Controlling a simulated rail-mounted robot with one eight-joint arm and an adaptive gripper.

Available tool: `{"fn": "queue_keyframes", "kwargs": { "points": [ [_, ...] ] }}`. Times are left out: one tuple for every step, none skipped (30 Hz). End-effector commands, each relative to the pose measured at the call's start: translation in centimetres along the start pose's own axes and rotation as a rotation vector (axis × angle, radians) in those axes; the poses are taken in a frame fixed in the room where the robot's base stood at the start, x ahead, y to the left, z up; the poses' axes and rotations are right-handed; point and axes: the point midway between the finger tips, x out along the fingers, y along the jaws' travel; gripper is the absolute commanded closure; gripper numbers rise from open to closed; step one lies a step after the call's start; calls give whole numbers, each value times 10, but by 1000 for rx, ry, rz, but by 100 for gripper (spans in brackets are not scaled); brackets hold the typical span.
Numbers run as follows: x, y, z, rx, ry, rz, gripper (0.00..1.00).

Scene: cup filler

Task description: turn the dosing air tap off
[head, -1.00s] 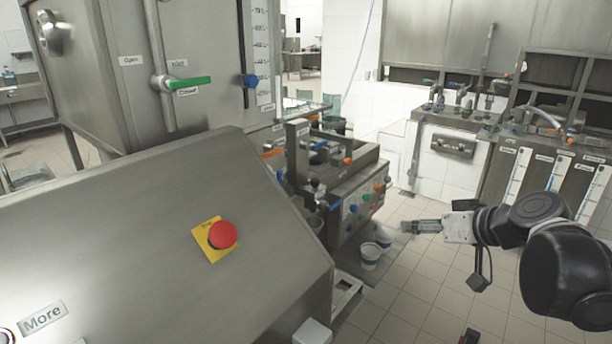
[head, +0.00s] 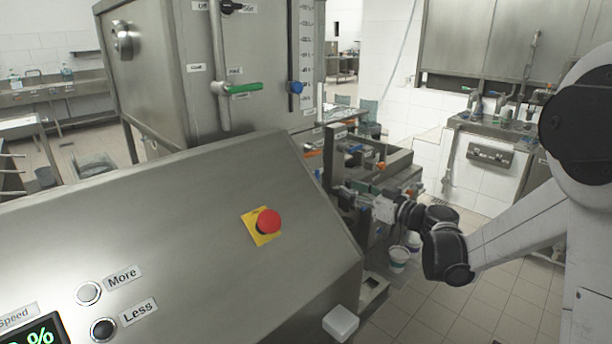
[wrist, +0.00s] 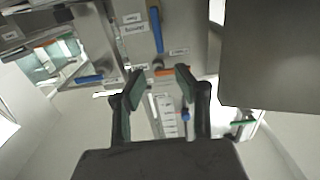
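My gripper (head: 352,194) is at the side of the filling machine in the head view, where its fingertips are hard to make out. In the wrist view my gripper (wrist: 158,84) is open, with a gap between its dark green-padded fingers and nothing held. Beyond the fingertips are a long blue lever (wrist: 157,30) on a labelled steel panel and a small orange part (wrist: 165,72). Another blue lever (wrist: 90,79) lies to the left. The labels are too small to read, so I cannot tell which is the dosing air tap.
The sloped steel cabinet (head: 180,200) with a red emergency button (head: 267,221) stands left of my arm. A green-handled valve (head: 243,88) is on the pipe above. White cups (head: 399,257) stand below my gripper. Tiled floor at lower right is clear.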

Motion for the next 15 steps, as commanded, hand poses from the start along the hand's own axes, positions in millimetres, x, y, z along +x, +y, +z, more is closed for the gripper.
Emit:
{"fn": "queue_keyframes", "kwargs": {
  "points": [
    [5,0,0,0,0,-2,69],
    [9,-1,0,0,0,-3,69],
    [14,-1,0,0,0,-4,69],
    [19,-1,0,0,-1,-3,69],
    [24,-1,0,1,-1,-3,69],
    [31,-1,0,1,-1,-3,69],
    [36,-2,0,1,-1,-4,69],
    [42,-2,0,1,-1,-4,69],
    [50,-1,0,1,-1,-3,69],
    [56,-2,0,1,-1,-3,69],
    [61,-2,0,1,-1,-4,69],
    [69,-2,0,1,-1,-4,69],
    [74,-1,0,1,-1,-3,69],
    [80,-1,0,1,-1,-3,69],
    [87,-2,0,1,-2,-4,69]
  ]
}}
